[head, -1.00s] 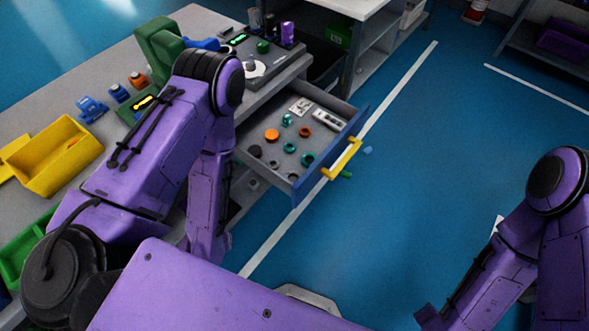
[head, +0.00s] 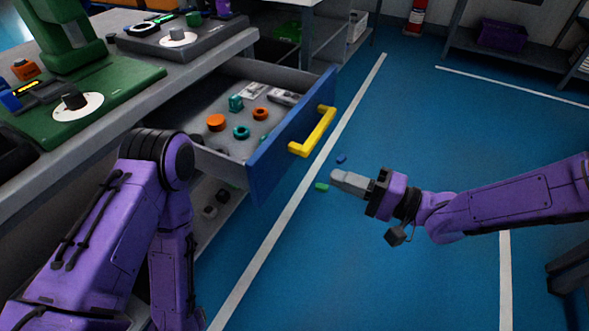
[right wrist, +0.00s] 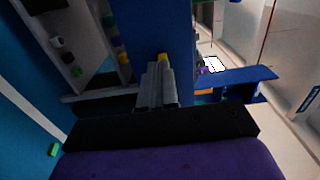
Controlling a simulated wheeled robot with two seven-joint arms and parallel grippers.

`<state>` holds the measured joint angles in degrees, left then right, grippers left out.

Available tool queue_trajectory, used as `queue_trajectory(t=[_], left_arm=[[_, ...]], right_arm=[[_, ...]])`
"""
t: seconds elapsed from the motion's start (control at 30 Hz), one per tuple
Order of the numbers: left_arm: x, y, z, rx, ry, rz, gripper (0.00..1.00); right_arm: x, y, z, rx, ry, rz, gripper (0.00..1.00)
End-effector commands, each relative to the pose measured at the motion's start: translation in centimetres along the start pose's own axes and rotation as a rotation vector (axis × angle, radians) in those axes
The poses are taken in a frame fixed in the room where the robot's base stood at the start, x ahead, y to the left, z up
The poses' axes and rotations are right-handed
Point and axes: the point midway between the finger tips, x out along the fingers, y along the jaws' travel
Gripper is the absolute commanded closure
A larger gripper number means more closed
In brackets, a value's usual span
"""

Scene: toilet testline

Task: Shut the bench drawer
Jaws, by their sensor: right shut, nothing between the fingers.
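The bench drawer (head: 205,147) is pulled out from under the grey bench, with a blue front (head: 268,172) and a yellow handle (head: 322,134). Inside lie orange and teal round parts and pale pieces. My right gripper (head: 338,178) is shut and empty, to the right of the drawer front and apart from it in the head view, pointing toward it. In the right wrist view the shut fingers (right wrist: 158,72) point at the blue front (right wrist: 166,25), with a bit of yellow handle at their tips. My left arm shows at lower left; its gripper is not seen.
A green fixture (head: 85,98) and a grey device (head: 180,38) stand on the bench. Small green (head: 321,187) and blue (head: 342,158) pieces lie on the blue floor. The floor right of the drawer is otherwise mostly clear. Shelving stands at the back right.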

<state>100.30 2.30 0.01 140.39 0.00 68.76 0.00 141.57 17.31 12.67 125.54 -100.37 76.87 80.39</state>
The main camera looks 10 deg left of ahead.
Motion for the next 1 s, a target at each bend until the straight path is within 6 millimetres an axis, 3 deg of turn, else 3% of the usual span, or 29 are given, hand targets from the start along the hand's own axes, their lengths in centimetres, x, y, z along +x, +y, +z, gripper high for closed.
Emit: queue_trajectory(t=[0.3,0.5,1.0], left_arm=[[1.6,0.1,0.7,0.000,0.000,0.000,0.32],[2.2,0.2,0.9,0.000,0.000,0.000,0.32],[2.3,0.2,1.0,0.000,0.000,0.000,0.32]], right_arm=[[7.0,0.4,0.1,0.000,-0.001,0.002,1.00],[10.0,0.3,0.0,-0.001,0.001,0.002,1.00],[11.0,0.1,0.0,0.001,0.003,0.001,1.00]])
